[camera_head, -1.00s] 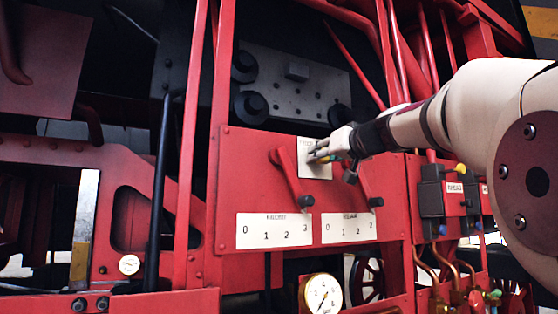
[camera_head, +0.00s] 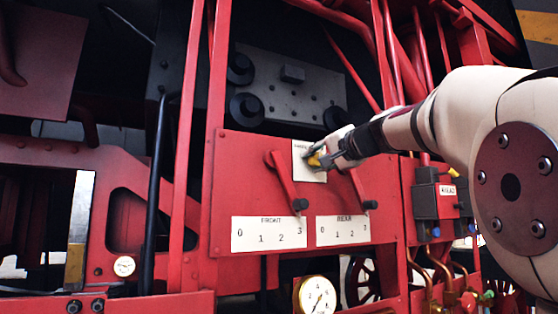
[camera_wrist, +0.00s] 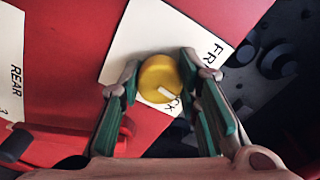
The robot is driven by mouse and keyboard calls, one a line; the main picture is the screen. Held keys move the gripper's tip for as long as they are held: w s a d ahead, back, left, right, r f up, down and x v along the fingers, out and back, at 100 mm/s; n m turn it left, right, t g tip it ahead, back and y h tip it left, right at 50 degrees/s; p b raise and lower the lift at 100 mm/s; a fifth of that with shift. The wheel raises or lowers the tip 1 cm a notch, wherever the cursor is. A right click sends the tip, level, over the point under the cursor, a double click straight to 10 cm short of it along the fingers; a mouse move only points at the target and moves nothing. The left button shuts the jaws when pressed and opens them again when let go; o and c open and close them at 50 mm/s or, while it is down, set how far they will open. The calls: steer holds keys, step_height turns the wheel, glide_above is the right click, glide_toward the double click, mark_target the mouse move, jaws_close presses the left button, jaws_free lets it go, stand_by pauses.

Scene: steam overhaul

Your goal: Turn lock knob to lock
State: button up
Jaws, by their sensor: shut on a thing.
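The lock knob is a round yellow knob (camera_wrist: 160,78) with a white pointer line, on a white label plate (camera_wrist: 128,48) fixed to the red panel. The head view shows the knob (camera_head: 314,159) small, at the end of my arm. My gripper (camera_wrist: 160,85) has its green-padded fingers on both sides of the knob and is shut on it. In the wrist view the white line points down and right, towards partly covered lettering. The fingers and knob hide part of the label's text, so I cannot read all of it.
Two red levers, one left (camera_head: 282,181) and one right (camera_head: 358,188), hang close to my gripper above the FRONT and REAR number plates. A pressure gauge (camera_head: 317,295) sits below the panel. A dark box with an AHEAD label (camera_head: 447,190) is at right.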

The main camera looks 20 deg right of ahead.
steer(key=m+p, duration=0.1)
steer(key=m, duration=0.3)
steer(key=shift+s, duration=0.1)
steer(key=shift+m+p, duration=0.75)
steer(key=shift+m, duration=0.85)
steer(key=o, duration=1.2)
steer(key=s, duration=1.2)
steer(key=shift+d+r, duration=0.15)
steer(key=shift+d, duration=0.1)
steer(key=shift+w, duration=0.1)
